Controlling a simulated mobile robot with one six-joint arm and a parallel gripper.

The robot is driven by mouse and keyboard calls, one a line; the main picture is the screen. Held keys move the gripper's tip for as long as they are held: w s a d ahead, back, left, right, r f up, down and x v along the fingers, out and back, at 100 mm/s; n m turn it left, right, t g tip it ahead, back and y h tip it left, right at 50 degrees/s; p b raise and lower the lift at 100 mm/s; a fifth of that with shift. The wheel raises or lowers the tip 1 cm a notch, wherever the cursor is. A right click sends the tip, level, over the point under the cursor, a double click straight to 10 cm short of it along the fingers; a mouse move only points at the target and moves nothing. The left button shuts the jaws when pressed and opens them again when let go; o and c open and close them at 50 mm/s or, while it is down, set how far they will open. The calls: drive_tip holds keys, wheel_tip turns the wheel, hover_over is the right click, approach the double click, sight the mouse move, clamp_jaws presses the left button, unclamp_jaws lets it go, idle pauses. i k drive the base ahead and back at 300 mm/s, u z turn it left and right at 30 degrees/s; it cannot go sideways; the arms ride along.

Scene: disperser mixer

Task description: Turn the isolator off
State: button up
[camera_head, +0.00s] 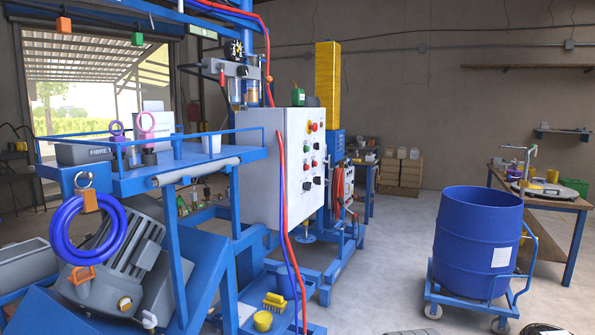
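A pale grey control cabinet (262,165) stands on the blue machine frame near the middle of the view, its narrow front panel turned to the right. A red-and-yellow control (309,127) sits near the top of that panel and looks like the isolator. It is too small to tell its handle position, or to rule out an emergency stop. Below it are small coloured buttons (314,147) and dark knobs (307,184). My gripper is not recognisable in this view.
Red and blue hoses (281,190) hang in front of the cabinet. A blue drum (478,235) on a wheeled dolly stands at the right. A low blue tray with a yellow brush (274,302) lies below the cabinet. Grey floor (385,245) is open between cabinet and drum.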

sight(307, 185)
drive_tip(key=z, duration=0.2)
drive_tip(key=i, duration=1.95)
drive_tip(key=u, duration=0.35)
